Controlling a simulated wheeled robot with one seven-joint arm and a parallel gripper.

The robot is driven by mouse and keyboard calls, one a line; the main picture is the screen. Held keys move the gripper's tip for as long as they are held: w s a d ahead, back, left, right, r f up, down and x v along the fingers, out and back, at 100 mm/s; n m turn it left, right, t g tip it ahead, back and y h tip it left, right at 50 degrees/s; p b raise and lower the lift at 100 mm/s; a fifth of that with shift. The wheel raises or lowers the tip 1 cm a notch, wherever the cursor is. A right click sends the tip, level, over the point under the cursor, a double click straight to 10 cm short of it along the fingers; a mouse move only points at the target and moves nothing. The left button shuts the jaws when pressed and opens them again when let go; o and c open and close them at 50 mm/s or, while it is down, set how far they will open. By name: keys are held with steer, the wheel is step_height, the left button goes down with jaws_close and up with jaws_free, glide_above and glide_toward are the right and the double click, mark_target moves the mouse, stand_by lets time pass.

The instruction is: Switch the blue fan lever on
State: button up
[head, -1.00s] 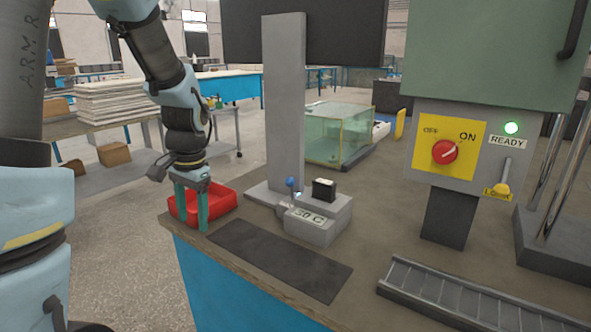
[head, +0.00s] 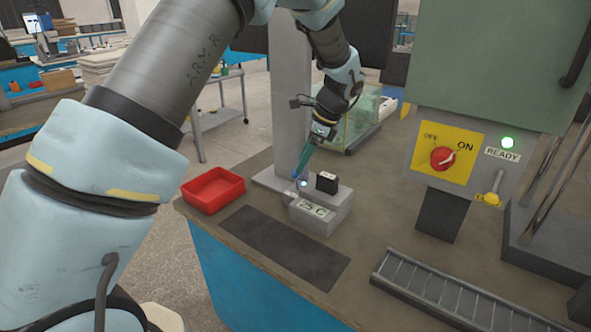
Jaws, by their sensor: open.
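The blue lever (head: 295,174) stands at the foot of the tall grey column (head: 289,95), beside a grey block (head: 322,217) with a "25 C" display. Only a little blue of it shows, so I cannot tell its exact tilt. My gripper (head: 298,175) points down at the lever, its green fingers seen nearly edge-on. It is open, with its tips at or very close to the lever; contact cannot be told. A small pale light (head: 304,183) glows by the block.
A black block (head: 327,182) sits on the grey block. A red tray (head: 213,190) and dark mat (head: 285,247) lie nearby. At right are a metal rack (head: 455,296) and a control panel (head: 468,160) with a red knob toward ON and a lit READY lamp.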

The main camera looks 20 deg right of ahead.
mark_target(297, 180)
steer(key=x, duration=0.5)
steer(key=shift+w+a+f+p, duration=0.1)
steer(key=shift+a+f+p, duration=0.05)
steer(key=shift+f+p, duration=0.25)
steer(key=shift+r, duration=0.1)
steer(key=shift+c, duration=0.2)
jaws_close()
stand_by(0.7)
